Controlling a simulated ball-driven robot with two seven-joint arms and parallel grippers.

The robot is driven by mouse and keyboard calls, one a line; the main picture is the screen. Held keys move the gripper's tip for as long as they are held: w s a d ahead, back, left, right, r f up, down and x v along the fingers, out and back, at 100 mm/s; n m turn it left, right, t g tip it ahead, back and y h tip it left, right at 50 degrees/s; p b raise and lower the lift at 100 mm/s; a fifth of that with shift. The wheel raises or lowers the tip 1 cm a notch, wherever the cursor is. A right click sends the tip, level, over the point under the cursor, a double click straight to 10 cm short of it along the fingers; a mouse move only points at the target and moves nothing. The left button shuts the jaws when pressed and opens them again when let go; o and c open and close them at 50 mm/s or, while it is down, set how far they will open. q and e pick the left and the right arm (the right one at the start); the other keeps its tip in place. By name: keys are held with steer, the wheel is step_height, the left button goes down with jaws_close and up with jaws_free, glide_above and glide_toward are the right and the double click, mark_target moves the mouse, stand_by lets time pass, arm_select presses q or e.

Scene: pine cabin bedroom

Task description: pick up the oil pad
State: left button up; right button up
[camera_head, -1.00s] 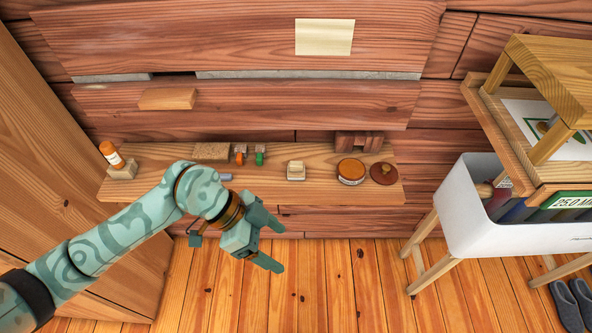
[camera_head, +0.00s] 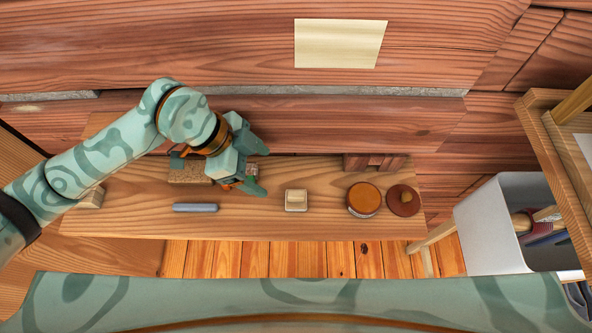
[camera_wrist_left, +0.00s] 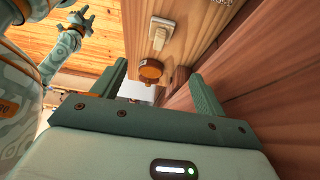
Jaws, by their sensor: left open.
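No readable label marks the oil pad; I cannot tell which shelf item it is. Candidates are a cream block with a raised grip (camera_head: 296,200), a round amber-topped tin (camera_head: 363,199) and a dark red-brown disc with a knob (camera_head: 403,201), all on the wooden shelf (camera_head: 260,225). My left gripper (camera_head: 264,170) is open and empty, left of and behind the cream block. In the left wrist view, the cream block (camera_wrist_left: 161,32) and amber tin (camera_wrist_left: 150,71) show ahead, beyond the open fingers. My right gripper (camera_wrist_left: 76,24) shows small at upper left there, away from the shelf items.
A grey bar (camera_head: 195,208) lies in front. A dark wooden block (camera_head: 375,161) stands against the plank wall. A white bin (camera_head: 490,230) is at right.

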arm_select(q)
steer(key=b, duration=0.2)
glide_toward(295, 193)
steer(key=f, duration=0.2)
steer(key=x, duration=0.2)
steer(key=b+x, duration=0.1)
steer(key=x, duration=0.2)
steer(key=shift+w+d+r, duration=0.1)
steer(key=shift+d+r, duration=0.2)
steer(key=shift+d, duration=0.05)
steer(key=shift+d+f, duration=0.2)
steer(key=shift+f, duration=0.15)
steer(key=b+x, duration=0.2)
steer(key=x, duration=0.3)
steer(key=shift+b, duration=0.3)
steer(key=shift+s+r, duration=0.15)
steer(key=shift+s, duration=0.05)
steer(key=shift+c, duration=1)
steer(key=c, duration=0.9)
arm_select(e)
steer(key=shift+g, duration=0.3)
steer(key=f, duration=0.1)
steer(key=s+f, duration=0.1)
steer(key=f, duration=0.1)
steer(key=s+f, duration=0.1)
steer(key=f, duration=0.1)
steer(key=shift+s+f, duration=0.15)
